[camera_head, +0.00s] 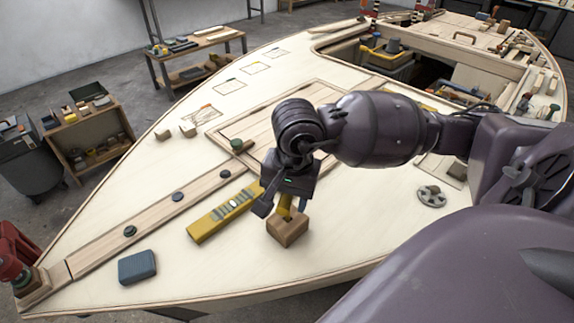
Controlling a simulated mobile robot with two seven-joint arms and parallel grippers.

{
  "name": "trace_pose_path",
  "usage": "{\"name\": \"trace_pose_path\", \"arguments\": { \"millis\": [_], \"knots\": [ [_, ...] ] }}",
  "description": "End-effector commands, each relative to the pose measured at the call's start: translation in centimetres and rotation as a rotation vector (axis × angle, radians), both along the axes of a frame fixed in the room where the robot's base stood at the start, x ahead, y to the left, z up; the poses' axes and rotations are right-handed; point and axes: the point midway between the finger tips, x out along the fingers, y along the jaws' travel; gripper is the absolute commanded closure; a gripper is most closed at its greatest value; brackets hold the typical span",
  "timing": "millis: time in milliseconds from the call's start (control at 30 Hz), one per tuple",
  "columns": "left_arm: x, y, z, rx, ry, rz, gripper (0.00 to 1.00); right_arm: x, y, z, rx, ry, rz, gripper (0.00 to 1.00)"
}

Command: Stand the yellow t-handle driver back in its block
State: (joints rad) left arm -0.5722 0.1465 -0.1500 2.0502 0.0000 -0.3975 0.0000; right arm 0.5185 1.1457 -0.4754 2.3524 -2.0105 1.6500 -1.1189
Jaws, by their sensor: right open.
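The yellow t-handle driver (285,204) shows as a short yellow piece between the fingers of my right gripper (282,208). Its lower end meets the top of a small wooden block (288,232), and it looks roughly upright there. How deep it sits in the block I cannot tell. My right gripper points down just above the block and is open, one finger on each side of the driver. The gripper body hides the driver's upper part. My left gripper is out of view.
A yellow level (222,212) lies just left of the block. A blue-grey pad (137,266) lies at the front left, and a grey slotted disc (431,196) at the right. A wooden plank (150,222) with dark knobs runs along the left. The pale deck between is clear.

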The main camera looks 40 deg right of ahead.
Motion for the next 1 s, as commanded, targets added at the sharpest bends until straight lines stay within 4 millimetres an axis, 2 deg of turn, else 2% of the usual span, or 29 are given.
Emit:
{"name": "trace_pose_path", "arguments": {
  "millis": [233, 300, 600, 800, 1000],
  "knots": [
    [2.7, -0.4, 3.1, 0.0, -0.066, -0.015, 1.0, 0.0, 0.0, 0.0, 0.0, 0.0, 0.0, 0.46],
    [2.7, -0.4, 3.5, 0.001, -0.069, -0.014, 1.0, 0.0, -0.2, 2.0, -0.002, -0.01, 0.001, 0.46],
    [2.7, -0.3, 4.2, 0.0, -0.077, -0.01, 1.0, -0.5, -0.5, 7.8, -0.001, -0.007, 0.0, 0.46],
    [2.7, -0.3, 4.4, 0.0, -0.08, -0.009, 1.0, -0.7, -0.6, 10.1, -0.001, -0.003, 0.0, 0.46],
    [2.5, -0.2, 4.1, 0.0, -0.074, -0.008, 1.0, -0.8, -0.6, 10.8, 0.0, 0.0, 0.0, 0.46]
  ]
}}
